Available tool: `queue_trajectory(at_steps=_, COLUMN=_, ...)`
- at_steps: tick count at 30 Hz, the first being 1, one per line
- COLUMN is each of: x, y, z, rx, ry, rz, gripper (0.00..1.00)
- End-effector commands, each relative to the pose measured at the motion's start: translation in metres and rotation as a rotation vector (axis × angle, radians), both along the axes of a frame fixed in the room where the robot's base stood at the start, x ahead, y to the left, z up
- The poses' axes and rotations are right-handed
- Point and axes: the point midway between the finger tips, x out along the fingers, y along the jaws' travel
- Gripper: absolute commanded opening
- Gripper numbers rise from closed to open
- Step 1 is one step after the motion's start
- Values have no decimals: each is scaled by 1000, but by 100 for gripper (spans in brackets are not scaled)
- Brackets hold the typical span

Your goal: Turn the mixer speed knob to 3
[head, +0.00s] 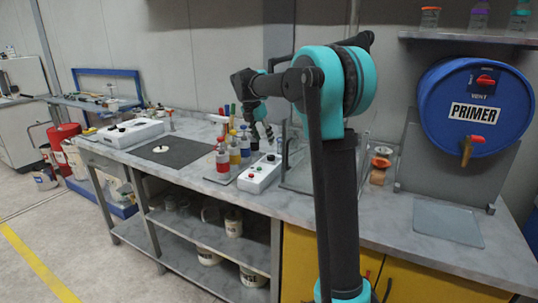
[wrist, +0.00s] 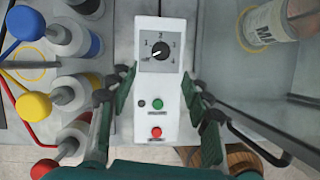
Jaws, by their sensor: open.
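A white control box (wrist: 145,85) lies below my gripper in the wrist view. Its far end has a grey dial plate with a black mixer speed knob (wrist: 161,53). Numbers run around the knob; its pale pointer mark seems to face the lower left, away from the 3, but is small. A green button and a red button sit nearer. My gripper (wrist: 158,84) is open, with one finger on each side of the box and the knob ahead of the fingertips. In the head view the box (head: 262,172) stands on the bench below my gripper (head: 266,135); the knob is unclear there.
Pump bottles with red, yellow and blue parts (head: 234,150) stand close left of the box. A clear-walled enclosure (head: 297,178) is close on the right, and a labelled can (wrist: 268,24) shows there. Another white control box (head: 130,133) stands further left. A blue primer drum (head: 475,105) is far right.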

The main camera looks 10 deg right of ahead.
Motion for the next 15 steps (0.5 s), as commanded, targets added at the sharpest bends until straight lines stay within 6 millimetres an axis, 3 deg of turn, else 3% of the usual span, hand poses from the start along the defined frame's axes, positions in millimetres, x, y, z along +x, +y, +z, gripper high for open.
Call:
queue_trajectory(at_steps=9, x=16, y=-18, z=-56, rx=1, ry=-1, rz=-2, gripper=49)
queue_trajectory(at_steps=15, x=21, y=-25, z=-77, rx=0, ry=0, rz=-1, gripper=49)
